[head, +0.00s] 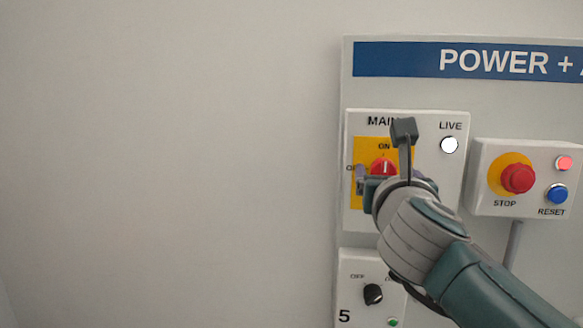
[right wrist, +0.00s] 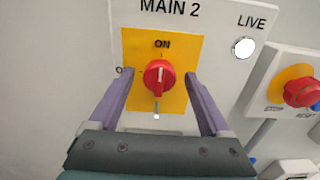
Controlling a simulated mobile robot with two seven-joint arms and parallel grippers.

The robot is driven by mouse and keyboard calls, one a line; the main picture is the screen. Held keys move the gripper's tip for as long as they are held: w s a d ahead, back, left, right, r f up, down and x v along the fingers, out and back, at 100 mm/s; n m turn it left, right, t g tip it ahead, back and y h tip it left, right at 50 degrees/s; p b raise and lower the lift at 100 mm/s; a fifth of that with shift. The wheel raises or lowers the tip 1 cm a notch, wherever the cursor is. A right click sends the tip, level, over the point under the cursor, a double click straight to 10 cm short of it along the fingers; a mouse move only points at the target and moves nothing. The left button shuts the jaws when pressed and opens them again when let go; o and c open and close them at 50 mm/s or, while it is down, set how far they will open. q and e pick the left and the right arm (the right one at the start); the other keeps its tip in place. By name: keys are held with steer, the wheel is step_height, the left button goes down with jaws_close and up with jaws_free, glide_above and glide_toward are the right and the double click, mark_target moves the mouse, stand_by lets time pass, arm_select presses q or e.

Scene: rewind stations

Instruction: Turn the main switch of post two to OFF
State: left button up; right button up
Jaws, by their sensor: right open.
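The main switch is a red rotary knob (right wrist: 158,78) on a yellow plate (right wrist: 190,46), labelled MAIN 2 in the right wrist view. The white line on the knob stands upright, in line with the ON mark above it. In the head view the knob (head: 383,166) is partly hidden by my right arm. My right gripper (right wrist: 160,80) is open, with one finger to each side of the knob. I cannot tell whether the fingers touch it. The OFF label at the left is mostly covered by a finger. My left gripper is not in view.
A white LIVE lamp (head: 449,145) sits right of the switch. Further right is a box with a red STOP button (head: 517,178), a blue RESET button (head: 557,194) and a red lamp (head: 564,163). A black selector (head: 373,294) is below. The wall at left is bare.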

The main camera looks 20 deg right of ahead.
steer(key=shift+w+d, duration=0.15)
steer(key=shift+w, duration=0.05)
jaws_close()
stand_by(0.6)
